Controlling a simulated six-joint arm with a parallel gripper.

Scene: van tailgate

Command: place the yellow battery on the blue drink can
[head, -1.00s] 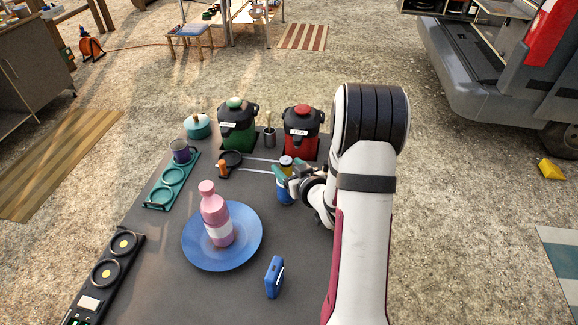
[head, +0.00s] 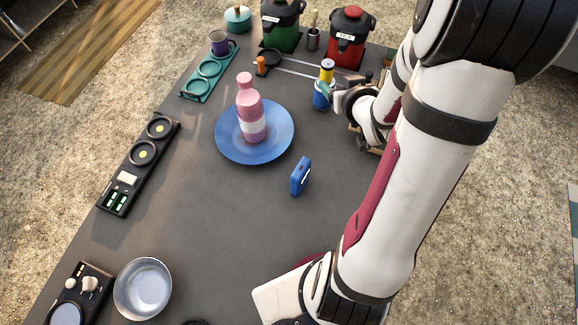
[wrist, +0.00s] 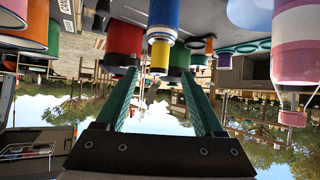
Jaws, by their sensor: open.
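The blue drink can (head: 322,97) stands upright on the dark table, right of the blue plate. The yellow battery (head: 327,72) stands upright on top of the can. In the wrist view, which is upside down, the yellow battery (wrist: 160,57) hangs below the blue can (wrist: 163,12) in the picture, end to end with it. My gripper (head: 337,91) is just right of the can in the head view. In the wrist view its green fingers are spread apart and my gripper (wrist: 160,76) holds nothing. The battery shows between and beyond the fingertips.
A pink bottle (head: 250,112) stands on the blue plate (head: 228,150). A blue box-like item (head: 300,176) stands nearby. Green (head: 282,28) and red (head: 347,40) dispensers stand behind the can. A metal bowl (head: 142,288) is at the front left. The table's middle front is clear.

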